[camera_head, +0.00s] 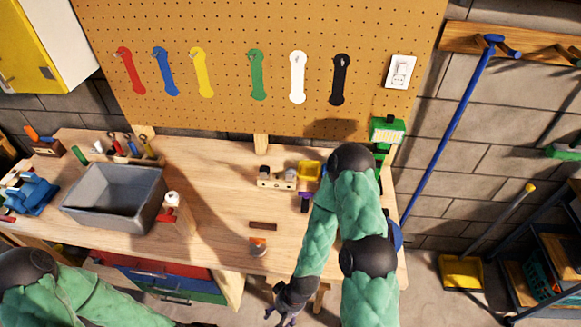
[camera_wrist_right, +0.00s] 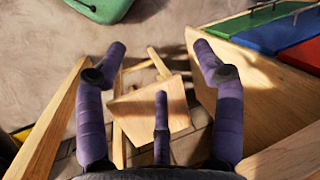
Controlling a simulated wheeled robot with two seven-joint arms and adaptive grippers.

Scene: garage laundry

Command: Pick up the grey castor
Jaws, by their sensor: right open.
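I cannot clearly make out a grey castor in either view. A small orange-topped piece with a pale lower part (camera_head: 258,246) stands near the front edge of the workbench (camera_head: 225,215); it is too small to tell what it is. My right gripper (camera_head: 284,306) is below and in front of the bench edge, to the lower right of that piece. In the right wrist view its purple fingers (camera_wrist_right: 162,95) are spread wide with nothing between them. My left arm enters at the lower left, and its fingers are out of the frame.
A grey bin (camera_head: 115,188) stands on the bench's left. A wooden block with small items (camera_head: 277,181) and a yellow container (camera_head: 308,170) are towards the back. A dark brown bar (camera_head: 263,226) lies near the front. A wooden stool (camera_wrist_right: 150,110) is below my right gripper.

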